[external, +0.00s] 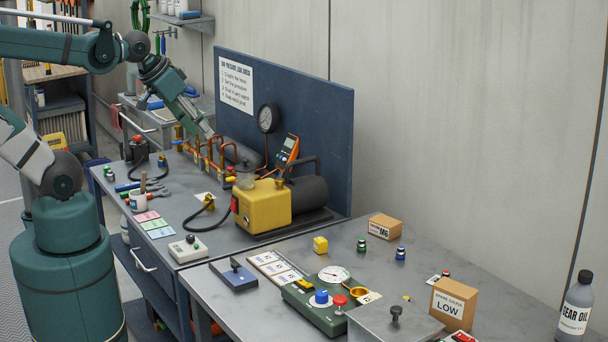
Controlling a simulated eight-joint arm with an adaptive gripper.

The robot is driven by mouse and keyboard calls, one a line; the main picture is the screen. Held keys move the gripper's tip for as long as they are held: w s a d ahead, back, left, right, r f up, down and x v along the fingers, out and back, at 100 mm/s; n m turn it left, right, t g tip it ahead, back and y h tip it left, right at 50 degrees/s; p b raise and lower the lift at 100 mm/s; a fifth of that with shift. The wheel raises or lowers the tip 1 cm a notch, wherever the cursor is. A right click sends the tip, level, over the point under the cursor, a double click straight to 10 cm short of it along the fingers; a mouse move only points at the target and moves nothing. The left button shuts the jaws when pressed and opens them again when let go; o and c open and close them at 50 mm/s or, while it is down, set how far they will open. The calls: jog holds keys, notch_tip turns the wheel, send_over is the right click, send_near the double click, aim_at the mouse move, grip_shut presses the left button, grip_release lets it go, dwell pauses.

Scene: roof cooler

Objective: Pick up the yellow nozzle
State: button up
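My gripper (209,132) is at the end of my arm, pointing down and right over the rear bench, close to the copper pipe rack (208,155). It is small here, and I cannot tell whether its fingers are open or shut. No part is clearly recognisable as the yellow nozzle. A brass-yellow fitting (209,202) lies at the end of a black hose on the rear bench, in front of the rack.
A yellow pump (262,206) stands beside the rack, before a blue back panel (300,110) with a gauge (268,118). A cup (138,201) stands at left. The front bench holds a green gauge box (318,312), a yellow block (320,244) and cardboard boxes (385,226).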

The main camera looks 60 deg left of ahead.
jog(key=w+d+r+m+g+h, duration=0.15)
jog(key=w+d+m, duration=0.25)
jog(key=w+d, duration=0.8)
jog(key=m+g+y+b, duration=0.1)
jog(key=m+g+y, duration=0.1)
jog(key=m+g, duration=0.6)
send_over(407, 298)
jog(key=f, duration=0.8)
jog(key=f+m+t, duration=0.1)
jog(key=f, duration=0.8)
jog(key=f+m+t, duration=0.1)
jog(key=f, duration=0.7)
jog(key=shift+w+a+f+t+h, duration=0.15)
jog(key=shift+a+f+t+h, duration=0.1)
jog(key=shift+a, duration=0.1)
jog(key=shift+d+f+m, duration=0.25)
jog(key=shift+f+m, duration=0.05)
jog(key=shift+f, duration=1.3)
